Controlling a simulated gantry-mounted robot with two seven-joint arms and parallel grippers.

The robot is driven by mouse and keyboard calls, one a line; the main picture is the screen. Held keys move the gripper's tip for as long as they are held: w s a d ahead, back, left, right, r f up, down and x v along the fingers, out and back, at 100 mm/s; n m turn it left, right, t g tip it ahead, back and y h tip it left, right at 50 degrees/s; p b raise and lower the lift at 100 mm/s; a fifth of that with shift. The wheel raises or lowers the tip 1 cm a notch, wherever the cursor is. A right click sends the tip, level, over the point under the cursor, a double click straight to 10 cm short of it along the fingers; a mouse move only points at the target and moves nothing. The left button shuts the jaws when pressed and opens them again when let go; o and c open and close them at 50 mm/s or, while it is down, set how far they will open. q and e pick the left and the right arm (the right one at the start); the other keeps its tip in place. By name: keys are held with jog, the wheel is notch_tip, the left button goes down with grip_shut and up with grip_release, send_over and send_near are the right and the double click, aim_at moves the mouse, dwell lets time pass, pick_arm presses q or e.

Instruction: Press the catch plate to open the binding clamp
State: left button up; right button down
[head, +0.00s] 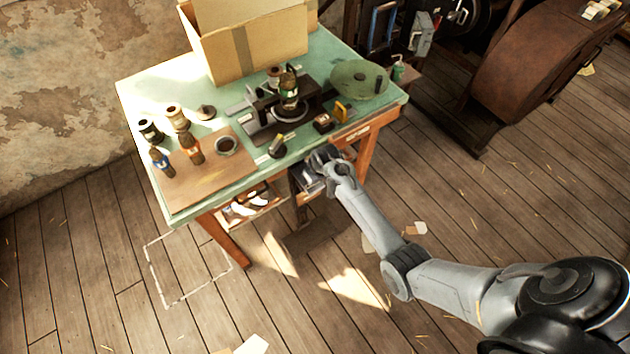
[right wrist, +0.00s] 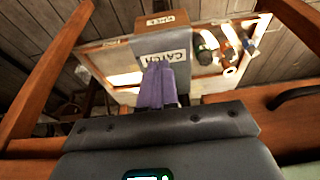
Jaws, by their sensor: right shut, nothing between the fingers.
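The catch plate (right wrist: 178,42) is a grey plate labelled CATCH, on a brown block in the upper middle of the right wrist view. My right gripper (right wrist: 160,72) shows there as purple-grey fingers, shut and empty. Its tips overlap the plate's lower edge just below the lettering; whether they touch it I cannot tell. In the head view my right gripper (head: 322,155) is at the table's front edge, above a dark fitting (head: 306,178) under the tabletop. The arm hides part of this area. I cannot clearly identify the binding clamp. My left gripper is out of view.
The green table (head: 240,185) holds a handwheel press (head: 290,95), a cardboard box (head: 255,50) and a brown board (head: 205,180) with bottles. A low shelf (head: 250,205) with bottles lies under the table. The floor in front has open room.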

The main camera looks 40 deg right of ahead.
jog(key=shift+f, duration=0.45)
jog(key=shift+f, duration=0.15)
